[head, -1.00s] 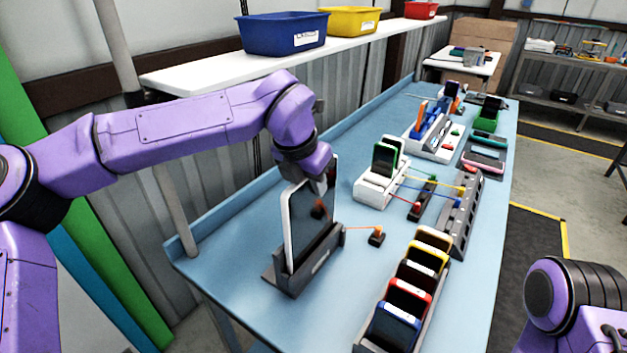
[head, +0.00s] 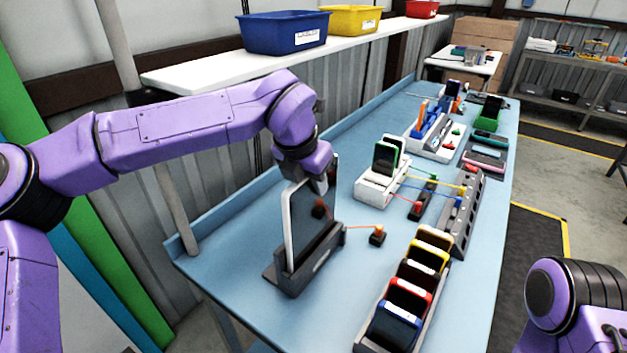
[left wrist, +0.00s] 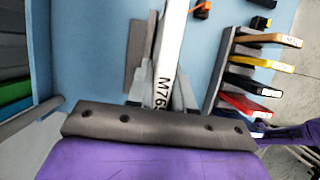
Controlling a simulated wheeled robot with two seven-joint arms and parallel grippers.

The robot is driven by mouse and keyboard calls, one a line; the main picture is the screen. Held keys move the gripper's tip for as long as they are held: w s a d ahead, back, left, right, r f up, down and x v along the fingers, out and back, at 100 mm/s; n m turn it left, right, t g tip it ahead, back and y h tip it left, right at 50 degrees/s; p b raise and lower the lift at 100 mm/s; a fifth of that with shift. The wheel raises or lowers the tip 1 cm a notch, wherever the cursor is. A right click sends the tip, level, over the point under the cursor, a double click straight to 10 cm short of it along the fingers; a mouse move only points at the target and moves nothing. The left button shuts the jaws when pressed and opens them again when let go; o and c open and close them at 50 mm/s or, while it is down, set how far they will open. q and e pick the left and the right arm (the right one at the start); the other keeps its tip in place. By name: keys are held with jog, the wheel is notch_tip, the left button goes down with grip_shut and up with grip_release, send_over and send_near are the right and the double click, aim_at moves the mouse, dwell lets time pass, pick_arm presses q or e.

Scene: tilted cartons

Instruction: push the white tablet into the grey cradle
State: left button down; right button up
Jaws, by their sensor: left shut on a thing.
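The white tablet (head: 302,228) with a dark screen stands nearly upright in the grey cradle (head: 292,284) on the near left of the blue bench. Its lower edge is inside the cradle's slot; I cannot tell how deep it sits. My left gripper (head: 318,184) is at the tablet's top edge, shut on it. In the left wrist view the tablet's white edge (left wrist: 171,45), marked "M769", runs up from the gripper, with parts of the cradle (left wrist: 139,60) beside it. Of my right arm only a purple and black part shows at the lower right; its gripper is out of view.
A rack (head: 392,339) of several coloured-rim devices stands right of the cradle. A small black block with an orange top (head: 377,235) is joined by an orange cord toward the cradle. A white dock (head: 379,186) stands farther back. Bench surface left of the cradle is clear.

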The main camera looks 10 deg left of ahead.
pick_arm(q)
jog(key=shift+f+b, duration=0.3)
jog(key=shift+f, duration=0.15)
dwell(0.3)
jog(key=shift+s, duration=0.1)
jog(key=c, duration=0.5)
grip_release()
notch_tip(320, 180, up, 7)
jog(key=p, duration=0.6)
jog(key=shift+r, duration=0.1)
